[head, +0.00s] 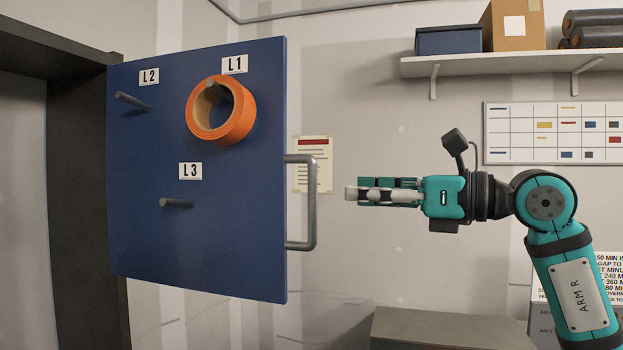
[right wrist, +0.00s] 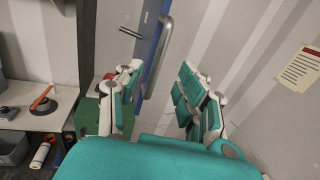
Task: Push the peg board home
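The peg board (head: 230,230) is a blue panel in the head view, standing out from a dark frame at its left edge. It has pegs labelled L1, L2 and L3. An orange ring (head: 193,125) hangs on the L1 peg; the L2 peg (head: 132,101) and L3 peg (head: 177,203) are bare. A grey handle (head: 312,205) is on the board's right edge. My right gripper (head: 358,192) is right of the handle, pointing left, apart from it. In the right wrist view its fingers (right wrist: 160,80) are spread and empty, with the handle (right wrist: 163,60) beyond them. My left gripper is not in view.
A shelf (head: 520,63) with boxes and dark rolls is at upper right. A grey box-like surface (head: 440,330) is low at the right. A bench (right wrist: 20,118) with an orange-handled item is at left in the right wrist view. Bare wall lies behind the gripper.

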